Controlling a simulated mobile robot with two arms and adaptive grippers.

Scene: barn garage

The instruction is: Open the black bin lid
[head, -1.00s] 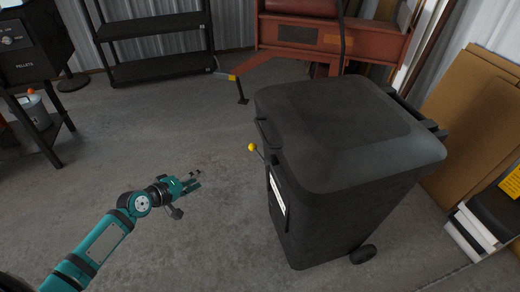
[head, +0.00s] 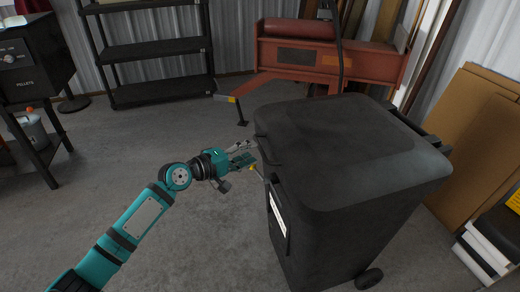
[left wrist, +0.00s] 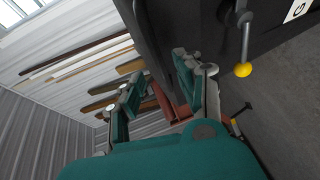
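The black bin (head: 325,235) stands upright on the floor with its lid (head: 345,135) closed. A bar handle juts from the lid's left edge. A lever with a yellow knob (head: 252,168) sticks out from the bin's side below it; the knob also shows in the left wrist view (left wrist: 243,69). My left gripper (head: 248,152) is beside the lid's left edge, just above the knob. In the left wrist view its fingers (left wrist: 158,95) are apart with nothing visibly held, close to the dark bin. I cannot tell whether it touches the handle. My right gripper is not in view.
A black shelf (head: 150,55) and a red machine (head: 320,60) stand by the back wall. A pellet grill (head: 30,75) is at the left. Cardboard sheets (head: 480,140) lean at the right.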

